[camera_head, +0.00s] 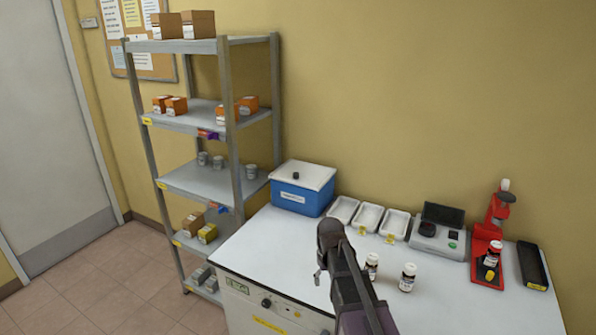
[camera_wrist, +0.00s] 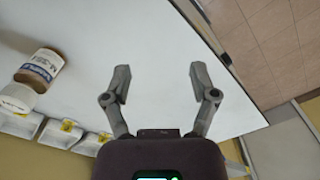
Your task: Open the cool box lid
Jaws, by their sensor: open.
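The cool box (camera_head: 296,197) is blue with a white lid (camera_head: 303,174) and stands at the back left of the white worktop, by the shelf rack. The lid is on the box, shut, with a small dark knob (camera_head: 296,175) on top. My gripper (camera_wrist: 159,80) is open and empty in the wrist view, its two fingers apart over the bare worktop. In the head view my arm reaches in from the bottom, and its end is to the right of and nearer than the box, apart from it. The box is not seen in the wrist view.
White trays (camera_head: 368,219) stand right of the box. Brown bottles (camera_head: 408,278) stand near my arm; one bottle (camera_wrist: 41,70) shows in the wrist view. A grey device (camera_head: 437,233) and red stand (camera_head: 489,245) are at right. The worktop (camera_head: 262,245) before the box is clear.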

